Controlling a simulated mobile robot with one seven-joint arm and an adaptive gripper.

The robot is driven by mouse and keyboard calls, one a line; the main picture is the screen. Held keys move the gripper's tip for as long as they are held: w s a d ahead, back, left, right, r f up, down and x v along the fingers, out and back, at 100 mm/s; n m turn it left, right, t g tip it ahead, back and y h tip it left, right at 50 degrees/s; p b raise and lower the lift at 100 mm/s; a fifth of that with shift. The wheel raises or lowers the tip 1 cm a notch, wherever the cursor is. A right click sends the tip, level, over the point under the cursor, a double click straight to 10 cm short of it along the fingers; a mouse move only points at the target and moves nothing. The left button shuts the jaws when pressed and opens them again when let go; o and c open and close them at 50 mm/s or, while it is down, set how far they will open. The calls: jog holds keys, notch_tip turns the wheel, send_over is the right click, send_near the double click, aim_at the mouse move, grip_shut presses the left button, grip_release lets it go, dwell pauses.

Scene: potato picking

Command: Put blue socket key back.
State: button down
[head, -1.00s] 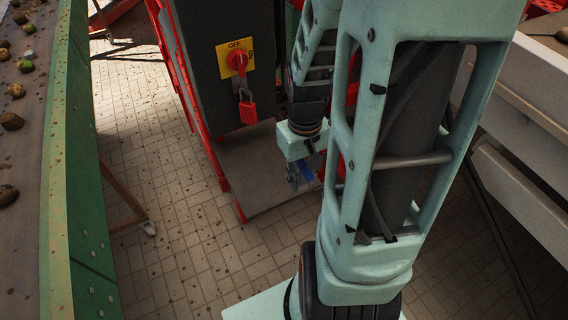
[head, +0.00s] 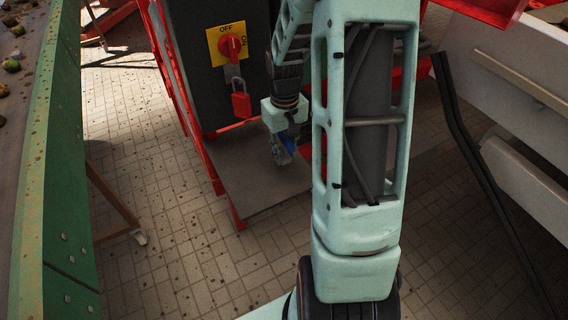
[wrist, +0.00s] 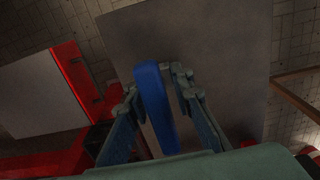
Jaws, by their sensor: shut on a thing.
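The blue socket key (wrist: 154,100) is held between the fingers of my gripper (wrist: 155,95) in the wrist view, its long blue body pointing away from the palm. In the head view my gripper (head: 282,150) hangs in front of the dark cabinet, over the grey plate at its foot. A small blue part of the key (head: 289,137) shows there, and my arm partly blocks the area to the right.
The dark cabinet (head: 195,50) carries a yellow plate with a red switch (head: 231,46) and a red padlock (head: 241,104). The grey plate (head: 250,180) below is bare. A green-sided conveyor (head: 60,150) stands left, with open tiled floor between.

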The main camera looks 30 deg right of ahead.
aim_at(284, 135)
jog(key=shift+w+f, duration=0.2)
jog(key=shift+f, duration=0.2)
notch_tip(284, 135, down, 3)
jog(key=b, duration=0.3)
jog(key=shift+w+f, duration=0.15)
jog(key=c, duration=1.7)
grip_release()
notch_tip(284, 135, up, 12)
jog(key=shift+r+p, duration=0.1)
jog(key=shift+p, duration=0.7)
